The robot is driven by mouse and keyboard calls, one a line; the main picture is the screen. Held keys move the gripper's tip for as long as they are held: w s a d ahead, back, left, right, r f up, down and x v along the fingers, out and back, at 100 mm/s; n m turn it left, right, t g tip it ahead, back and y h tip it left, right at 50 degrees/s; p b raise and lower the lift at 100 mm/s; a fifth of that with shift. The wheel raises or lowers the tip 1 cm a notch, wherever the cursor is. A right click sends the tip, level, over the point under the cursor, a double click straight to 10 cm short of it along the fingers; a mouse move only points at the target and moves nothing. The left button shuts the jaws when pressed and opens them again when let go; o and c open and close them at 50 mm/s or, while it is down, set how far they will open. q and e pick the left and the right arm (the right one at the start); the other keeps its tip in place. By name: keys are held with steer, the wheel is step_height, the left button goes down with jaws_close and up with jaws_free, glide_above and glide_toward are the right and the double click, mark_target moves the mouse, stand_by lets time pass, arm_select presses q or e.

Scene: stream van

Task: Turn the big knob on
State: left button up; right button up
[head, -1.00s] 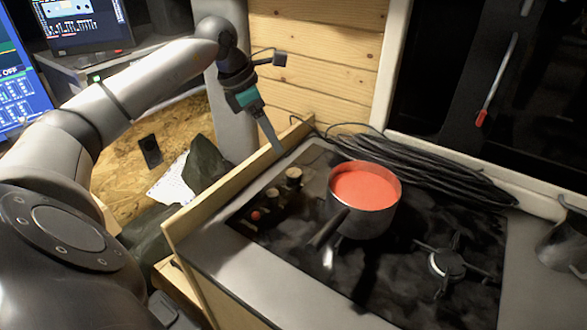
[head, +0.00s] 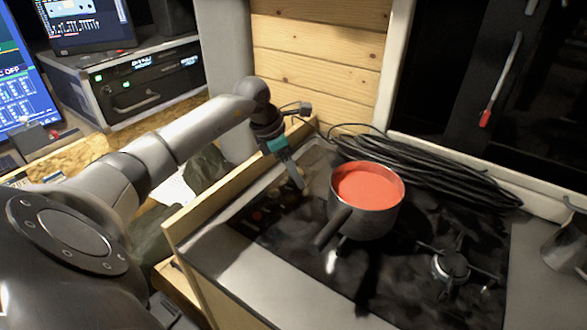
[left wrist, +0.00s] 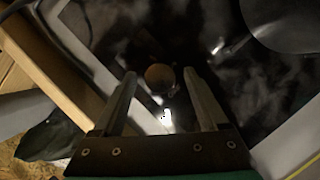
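The big knob (left wrist: 159,77) is round and brown in the left wrist view. It appears between the two fingertips of my left gripper, with a gap on each side. I cannot tell whether the fingertips reach down around it or stay just above it. In the head view my left gripper (head: 298,186) points down at the back-left of the black stove (head: 370,270), by the knobs, and hides most of the big knob. The gripper is open. My right gripper is not in view.
A pot (head: 366,221) of red liquid stands close to the right of the gripper, its handle toward the front. A wooden board (head: 235,185) edges the stove's left side. Black cables (head: 430,175) lie along the back. A burner (head: 450,265) is free at the right.

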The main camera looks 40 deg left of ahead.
arm_select(q)
jaws_close()
stand_by(0.4)
steer(key=shift+n, duration=0.3)
steer(key=n+p, duration=0.1)
steer(key=n+y+p, duration=0.1)
steer(key=n, duration=0.1)
steer(key=shift+d+r+t+y, duration=0.1)
steer(key=shift+d+t+y, duration=0.05)
steer(key=shift+t+y, duration=0.15)
steer(key=n+y, duration=0.1)
steer(key=n, duration=0.3)
steer(key=shift+d+p, duration=0.1)
steer(key=shift+p, duration=0.25)
steer(key=n+y, duration=0.2)
steer(key=n, duration=0.2)
steer(key=shift+d+n, duration=0.1)
steer(key=shift+n, duration=0.2)
steer(key=n+g, duration=0.1)
steer(key=n, duration=0.1)
steer(key=n+y, duration=0.1)
steer(key=n, duration=0.2)
steer(key=shift+w+d+n+g+y, duration=0.1)
steer(key=shift+w+n+g+y, duration=0.05)
steer(key=shift+n+g+y, duration=0.2)
